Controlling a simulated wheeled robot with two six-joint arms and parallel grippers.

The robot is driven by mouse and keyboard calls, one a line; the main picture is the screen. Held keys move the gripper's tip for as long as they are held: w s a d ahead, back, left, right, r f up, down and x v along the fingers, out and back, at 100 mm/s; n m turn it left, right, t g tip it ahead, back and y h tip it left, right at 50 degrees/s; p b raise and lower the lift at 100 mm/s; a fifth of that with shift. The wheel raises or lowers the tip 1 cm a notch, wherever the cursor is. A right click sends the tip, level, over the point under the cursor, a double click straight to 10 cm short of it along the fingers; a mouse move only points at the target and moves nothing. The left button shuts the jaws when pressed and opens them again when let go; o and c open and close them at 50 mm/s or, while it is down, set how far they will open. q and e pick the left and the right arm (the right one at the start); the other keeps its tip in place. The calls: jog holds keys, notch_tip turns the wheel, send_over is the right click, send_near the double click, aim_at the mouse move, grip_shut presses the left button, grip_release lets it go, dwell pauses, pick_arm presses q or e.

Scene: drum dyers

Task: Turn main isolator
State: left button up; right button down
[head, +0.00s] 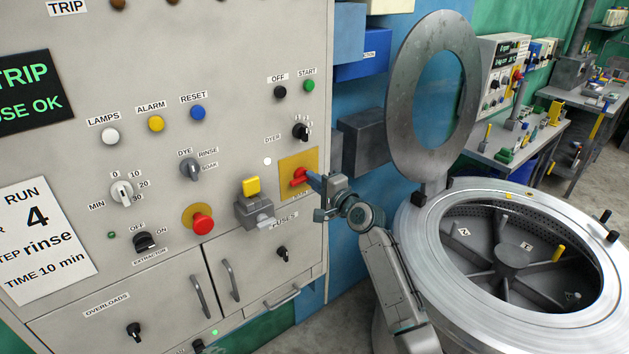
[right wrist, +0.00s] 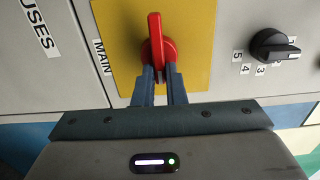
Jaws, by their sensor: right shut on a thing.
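The main isolator is a red rotary handle (head: 298,176) on a yellow plate (head: 296,161) at the right edge of the grey panel. It also shows in the right wrist view as a red handle (right wrist: 155,40) on the yellow plate (right wrist: 190,30), beside the label MAIN. My right gripper (head: 312,181) reaches it from the right. Its two blue fingers (right wrist: 160,80) are shut on the lower part of the handle, one on each side. In the right wrist view the handle's long bar points up the picture. My left gripper is not in view.
A black numbered selector (right wrist: 272,46) sits close to the isolator; it is labelled DYER in the head view (head: 301,131). A grey block with a yellow top (head: 251,187) juts out left of the handle. An open drum (head: 510,250) with a raised lid (head: 408,100) stands to the right.

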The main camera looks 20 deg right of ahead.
jog(key=shift+f, duration=0.1)
jog(key=c, duration=1.5)
grip_release()
jog(key=shift+b+v, duration=1.8)
jog(key=shift+v, duration=3.55)
